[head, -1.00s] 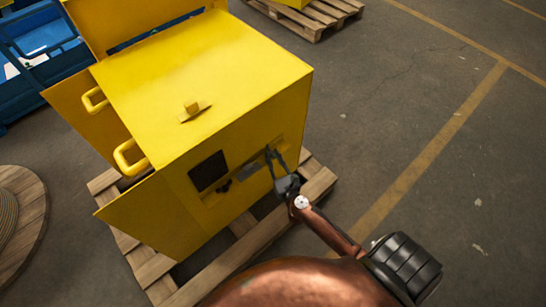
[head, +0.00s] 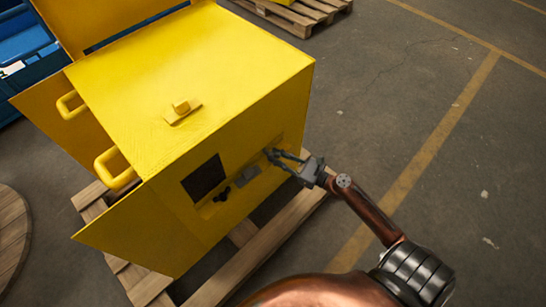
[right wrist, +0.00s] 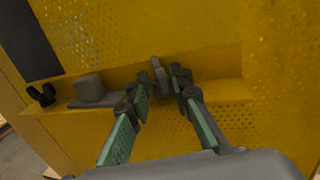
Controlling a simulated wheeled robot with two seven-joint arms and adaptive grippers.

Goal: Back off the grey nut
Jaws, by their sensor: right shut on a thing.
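My right gripper (head: 272,155) reaches in from the right to the lower front of the yellow machine housing (head: 220,70). The right wrist view shows its two green-padded fingers (right wrist: 158,82) on either side of a small grey piece, which I take for the grey nut (right wrist: 160,73), at a ledge in the yellow front. The fingers are shut on it. Its exact shape and the contact are hard to make out at this size. In the head view the fingers hide the nut. My left gripper is not in view.
Left of the nut, on the ledge, are a grey block with a round top (right wrist: 90,88) and a black knob (right wrist: 42,96). A dark square opening (head: 204,178) is beside them. The housing stands on a wooden pallet (head: 265,250). The floor at right is clear.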

